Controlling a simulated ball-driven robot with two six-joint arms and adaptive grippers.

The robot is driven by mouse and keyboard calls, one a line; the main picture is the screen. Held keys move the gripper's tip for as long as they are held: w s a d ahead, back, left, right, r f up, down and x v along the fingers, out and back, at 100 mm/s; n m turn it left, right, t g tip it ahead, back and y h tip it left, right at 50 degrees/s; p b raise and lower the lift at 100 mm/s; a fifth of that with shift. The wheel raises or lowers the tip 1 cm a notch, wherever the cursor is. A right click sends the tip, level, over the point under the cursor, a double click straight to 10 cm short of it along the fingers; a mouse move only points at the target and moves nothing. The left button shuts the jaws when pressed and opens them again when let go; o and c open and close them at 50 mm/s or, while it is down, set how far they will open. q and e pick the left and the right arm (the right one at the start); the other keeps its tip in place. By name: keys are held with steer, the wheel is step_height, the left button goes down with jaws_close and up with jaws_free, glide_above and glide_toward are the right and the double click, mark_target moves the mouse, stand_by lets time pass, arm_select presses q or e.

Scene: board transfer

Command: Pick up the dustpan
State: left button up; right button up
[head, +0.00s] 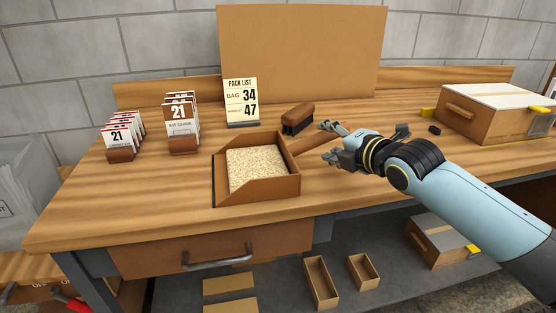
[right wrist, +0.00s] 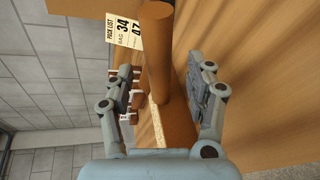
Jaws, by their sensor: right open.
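The dustpan (head: 258,193) is a brown open-fronted wooden pan holding pale grains, resting on the workbench. Its round handle (head: 309,144) points right and slightly back, toward my right gripper (head: 329,141). My right gripper is open, with its two fingers apart on either side of the handle's line. In the right wrist view the handle (right wrist: 158,60) stands between the open fingers (right wrist: 165,88), and neither finger clearly touches it. The far end of the handle is partly hidden by the gripper in the head view. My left gripper is not in view.
A brown brush (head: 298,117) lies just behind the handle. A pack list sign (head: 241,102) and card holders (head: 183,143) stand behind and left. A wooden box with a white top (head: 493,112) stands at the right. The bench front (head: 120,222) is clear.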

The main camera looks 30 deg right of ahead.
mark_target(324, 139)
steer(key=x, duration=0.4)
steer(key=shift+a, duration=0.2)
jaws_close()
